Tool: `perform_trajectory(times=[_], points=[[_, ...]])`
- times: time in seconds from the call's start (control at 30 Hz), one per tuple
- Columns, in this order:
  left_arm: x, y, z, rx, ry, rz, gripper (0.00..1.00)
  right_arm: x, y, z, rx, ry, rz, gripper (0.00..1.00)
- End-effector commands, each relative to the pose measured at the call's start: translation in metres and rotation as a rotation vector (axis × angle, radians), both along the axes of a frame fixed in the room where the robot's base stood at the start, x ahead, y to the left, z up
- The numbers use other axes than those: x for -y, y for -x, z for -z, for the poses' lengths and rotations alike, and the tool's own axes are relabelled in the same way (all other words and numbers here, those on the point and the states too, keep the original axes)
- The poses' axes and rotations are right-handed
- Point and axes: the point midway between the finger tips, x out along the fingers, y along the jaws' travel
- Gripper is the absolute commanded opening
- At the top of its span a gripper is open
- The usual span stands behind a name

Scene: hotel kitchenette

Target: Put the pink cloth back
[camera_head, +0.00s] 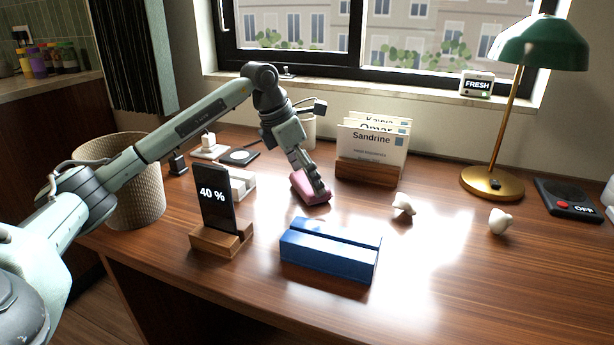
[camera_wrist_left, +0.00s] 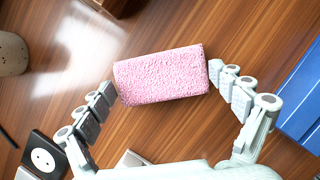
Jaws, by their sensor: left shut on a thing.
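The pink cloth (camera_head: 303,186) looks like a folded, fuzzy block on or just above the middle of the wooden desk; I cannot tell whether it touches the wood. My left gripper (camera_head: 311,184) reaches down over it. In the left wrist view the cloth (camera_wrist_left: 160,75) lies between the two fingers of my left gripper (camera_wrist_left: 163,82), one at each short end, and the gripper is shut on it. My right gripper is not in view.
A blue block with a lengthwise groove (camera_head: 328,252) stands in front of the cloth. A phone on a wooden stand (camera_head: 215,215) is at left, a card holder (camera_head: 368,172) behind. Two white crumpled pieces (camera_head: 403,206) lie right. The front right desk is clear.

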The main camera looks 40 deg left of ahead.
Motion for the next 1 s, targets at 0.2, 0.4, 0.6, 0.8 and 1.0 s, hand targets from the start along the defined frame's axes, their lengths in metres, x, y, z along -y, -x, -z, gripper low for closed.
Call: perform_trajectory(times=[0.2,0.4,0.6,0.8,1.0], points=[[0.000,0.000,0.002,-0.001,-0.001,0.000,1.00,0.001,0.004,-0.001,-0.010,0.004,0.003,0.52],[0.000,0.000,0.002,-0.001,0.000,0.000,1.00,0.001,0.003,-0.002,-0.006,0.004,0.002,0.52],[-0.002,0.002,-0.009,0.002,0.000,0.000,1.00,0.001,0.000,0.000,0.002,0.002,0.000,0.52],[-0.010,0.015,-0.047,0.004,-0.002,-0.002,1.00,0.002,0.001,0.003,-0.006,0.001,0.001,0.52],[-0.018,0.029,-0.085,0.003,-0.001,-0.001,1.00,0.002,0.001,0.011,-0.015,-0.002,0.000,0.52]])
